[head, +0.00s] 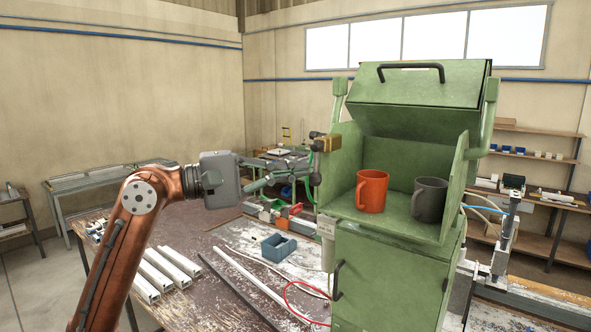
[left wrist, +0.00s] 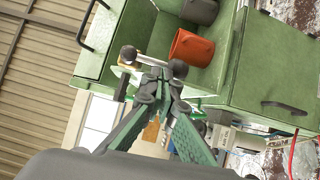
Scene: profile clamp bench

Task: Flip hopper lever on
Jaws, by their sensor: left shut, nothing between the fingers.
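The green hopper cabinet (head: 385,265) stands at the right of the bench with its lid (head: 420,90) raised. On its left side is a brass-coloured block (head: 328,144) with dark knobs, and a separate black ball knob (head: 315,179) sits lower. Two black ball knobs also show in the left wrist view, one left (left wrist: 128,54) and one right (left wrist: 178,69) of the fingertips. I cannot tell the lever's setting. My left gripper (head: 306,166) is shut and empty beside these knobs; its fingertips (left wrist: 160,78) look close to them, contact unclear. My right gripper is out of view.
An orange mug (head: 372,191) and a dark grey mug (head: 429,200) stand inside the open cabinet. White profiles (head: 165,270), a blue-grey bin (head: 279,247) and a red cable (head: 298,300) lie on the worn bench (head: 215,310). Shelves stand at the right.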

